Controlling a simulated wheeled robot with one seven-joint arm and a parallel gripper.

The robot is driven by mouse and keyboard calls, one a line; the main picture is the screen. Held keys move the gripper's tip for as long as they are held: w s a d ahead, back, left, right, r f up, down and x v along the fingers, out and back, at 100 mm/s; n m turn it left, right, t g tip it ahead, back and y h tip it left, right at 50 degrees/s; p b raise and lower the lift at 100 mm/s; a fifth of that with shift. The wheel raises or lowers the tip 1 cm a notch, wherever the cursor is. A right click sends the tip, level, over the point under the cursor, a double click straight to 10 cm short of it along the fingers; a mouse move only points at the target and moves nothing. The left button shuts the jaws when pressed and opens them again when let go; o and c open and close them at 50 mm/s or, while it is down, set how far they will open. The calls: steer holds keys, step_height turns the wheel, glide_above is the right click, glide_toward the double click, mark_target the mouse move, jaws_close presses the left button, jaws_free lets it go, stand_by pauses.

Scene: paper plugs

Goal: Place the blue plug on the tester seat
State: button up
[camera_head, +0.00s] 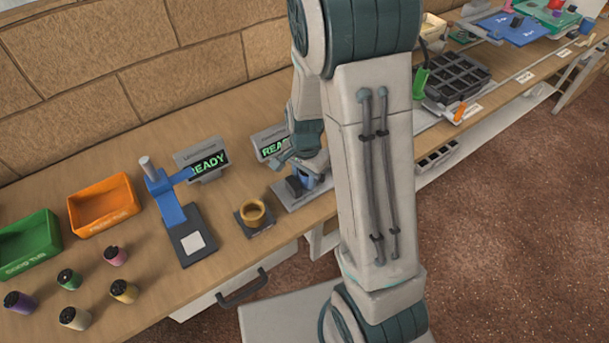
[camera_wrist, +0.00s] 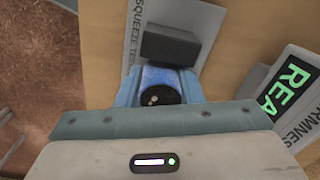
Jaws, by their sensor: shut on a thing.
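The blue plug (camera_wrist: 157,76), with a dark end cap, sits between the two blue fingers of my gripper (camera_wrist: 160,88) in the wrist view. My gripper is shut on it. Just beyond it is a dark block (camera_wrist: 170,46) on a pale base (camera_wrist: 136,22) lettered "SQUEEZE TES…", the squeeze tester. In the head view my gripper (camera_head: 310,179) is low over this tester, beside the dark block (camera_head: 294,187). The seat is mostly hidden by my gripper, and I cannot tell whether the plug touches it.
A green "READY" display (camera_wrist: 285,90) stands beside the tester. To the left are a brass ring (camera_head: 255,212) on a dark plate, a blue press stand (camera_head: 168,205), an orange tub (camera_head: 104,204), a green tub (camera_head: 28,245) and several loose plugs (camera_head: 74,317). A black tray (camera_head: 457,80) is at right.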

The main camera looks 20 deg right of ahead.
steer(key=shift+f, duration=0.2)
steer(key=o, duration=1)
steer(key=shift+r, duration=0.1)
steer(key=shift+r, duration=0.1)
step_height(320, 180, up, 12)
steer(key=s+r+n+t, duration=0.1)
steer(key=s+r+n, duration=0.1)
steer(key=s+n, duration=0.1)
steer(key=s+r+n+t, duration=0.1)
steer(key=s+r+n, duration=0.2)
steer(key=s, duration=0.3)
steer(key=s+r+n+t, duration=0.1)
steer(key=s+r+n, duration=0.2)
steer(key=s+n, duration=0.1)
steer(key=shift+s+d+n, duration=0.1)
steer(key=shift+s+n, duration=0.3)
steer(key=shift+s, duration=0.05)
